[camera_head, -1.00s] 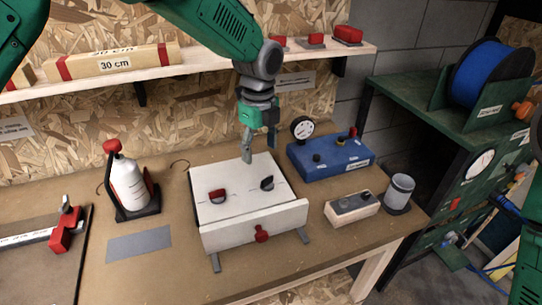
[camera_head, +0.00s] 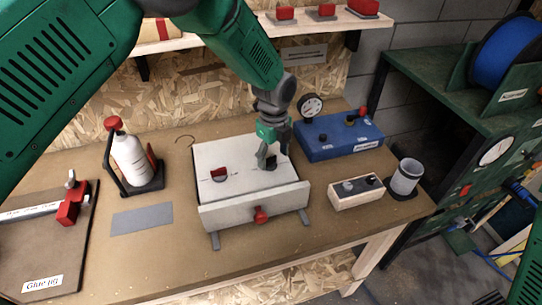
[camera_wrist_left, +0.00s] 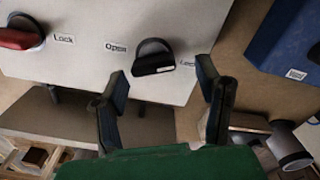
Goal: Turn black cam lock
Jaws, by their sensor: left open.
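The black cam lock (camera_wrist_left: 153,57) is a round knob with a raised grip on the pale board (camera_head: 225,155). In the left wrist view it lies between the printed words "Open" on its left and "Lock" on its right. My left gripper (camera_head: 265,160) is open over the black cam lock, which it largely hides in the head view. In the left wrist view, its two fingers (camera_wrist_left: 163,72) are apart, with the knob ahead between their tips; I cannot tell whether they touch it. My right gripper is out of view.
A red knob (camera_head: 219,174) sits on the same board, left of the black one. A red handle (camera_head: 260,215) is on the board's front. A blue box (camera_head: 340,138) with a gauge stands behind right, and a wooden switch block (camera_head: 356,192) to the right. A bottle (camera_head: 130,160) stands left.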

